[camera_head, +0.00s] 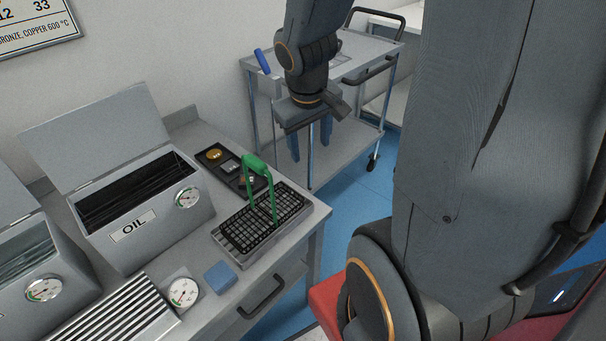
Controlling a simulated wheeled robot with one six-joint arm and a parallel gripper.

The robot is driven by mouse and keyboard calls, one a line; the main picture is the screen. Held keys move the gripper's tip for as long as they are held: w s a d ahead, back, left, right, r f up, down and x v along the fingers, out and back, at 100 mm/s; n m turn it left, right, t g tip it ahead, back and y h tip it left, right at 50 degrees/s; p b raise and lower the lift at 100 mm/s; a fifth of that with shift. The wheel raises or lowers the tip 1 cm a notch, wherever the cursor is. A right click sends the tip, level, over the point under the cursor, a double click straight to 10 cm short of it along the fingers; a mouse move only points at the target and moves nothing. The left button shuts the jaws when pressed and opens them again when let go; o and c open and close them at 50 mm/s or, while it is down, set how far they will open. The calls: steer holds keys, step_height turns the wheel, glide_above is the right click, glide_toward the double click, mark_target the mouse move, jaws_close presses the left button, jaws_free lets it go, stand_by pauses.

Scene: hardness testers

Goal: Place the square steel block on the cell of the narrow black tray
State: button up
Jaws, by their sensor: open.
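The narrow black tray (222,171) lies on the grey bench beside the oil tank, behind the wire basket. It holds a round brass-coloured piece at its far end and a small grey metal piece (230,166) in the middle. Another small piece (249,180) lies at its near end, partly hidden by the green handle. I cannot tell for sure which of these is the square steel block.
A black wire basket (248,228) with a tall green handle (259,166) stands at the bench edge. The oil tank (150,236) has its lid raised. A blue block (220,277), a dial gauge (183,292) and a ribbed plate (110,318) sit in front. A cart (336,163) stands behind.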

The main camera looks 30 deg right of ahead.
steer(key=s+a+r+g+y+p, duration=0.2)
steer(key=s+a+p, duration=0.1)
steer(key=s+a, duration=0.6)
steer(key=shift+a+r, duration=0.2)
steer(key=shift+a, duration=0.55)
